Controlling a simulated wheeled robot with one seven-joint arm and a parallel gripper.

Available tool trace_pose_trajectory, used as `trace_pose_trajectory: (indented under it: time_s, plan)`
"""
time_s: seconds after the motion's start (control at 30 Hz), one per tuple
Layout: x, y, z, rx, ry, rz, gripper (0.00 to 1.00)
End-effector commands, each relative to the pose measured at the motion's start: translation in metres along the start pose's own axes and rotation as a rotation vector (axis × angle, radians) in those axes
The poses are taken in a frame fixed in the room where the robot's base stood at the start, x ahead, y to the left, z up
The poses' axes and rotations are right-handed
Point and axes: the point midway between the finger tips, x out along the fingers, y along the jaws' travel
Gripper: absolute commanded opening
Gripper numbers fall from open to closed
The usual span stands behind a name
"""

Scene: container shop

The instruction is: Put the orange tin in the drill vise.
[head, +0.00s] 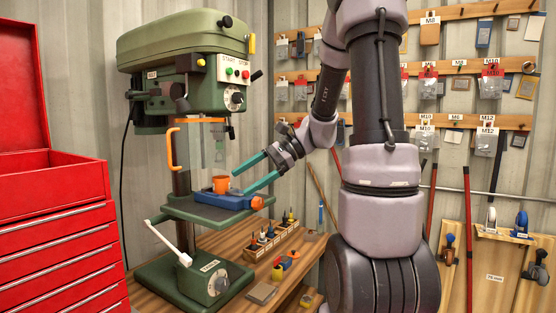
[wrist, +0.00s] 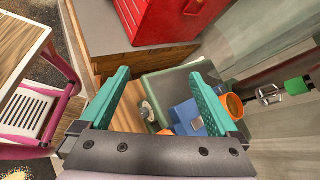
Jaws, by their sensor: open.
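The orange tin (head: 221,184) stands upright at the blue drill vise (head: 228,200) on the drill press table. Its lower part is hidden behind the vise's near side, so I cannot tell whether it touches both jaws. My gripper (head: 241,181) is open and empty, just right of the tin and above the vise in the head view. In the wrist view, the tin (wrist: 234,105) lies outside my gripper (wrist: 160,76), partly behind the right finger. The vise (wrist: 187,116) shows between the fingers, close to the right one.
The green drill press (head: 185,75) rises over the vise, with a clear guard (head: 207,145) with an orange handle behind the tin. A wooden bit rack (head: 275,243) and small tools lie on the bench. A red tool chest (head: 70,240) stands at left.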

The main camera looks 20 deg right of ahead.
Motion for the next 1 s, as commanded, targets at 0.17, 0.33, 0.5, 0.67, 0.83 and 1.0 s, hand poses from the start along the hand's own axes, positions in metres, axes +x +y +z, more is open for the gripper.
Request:
trace_pose_trajectory:
  time_s: [0.17, 0.33, 0.5, 0.67, 0.83, 1.0]
  plan:
    - [-0.006, 0.049, 0.037, -0.334, 0.271, 0.159, 0.96]
    - [-0.029, 0.08, 0.056, -0.654, 0.529, 0.247, 0.96]
    - [-0.057, 0.094, 0.072, -0.936, 0.754, 0.276, 0.96]
    - [-0.075, 0.099, 0.082, -1.096, 0.881, 0.274, 0.96]
    - [-0.081, 0.1, 0.086, -1.145, 0.923, 0.271, 0.96]
    - [-0.081, 0.099, 0.085, -1.144, 0.922, 0.271, 0.96]
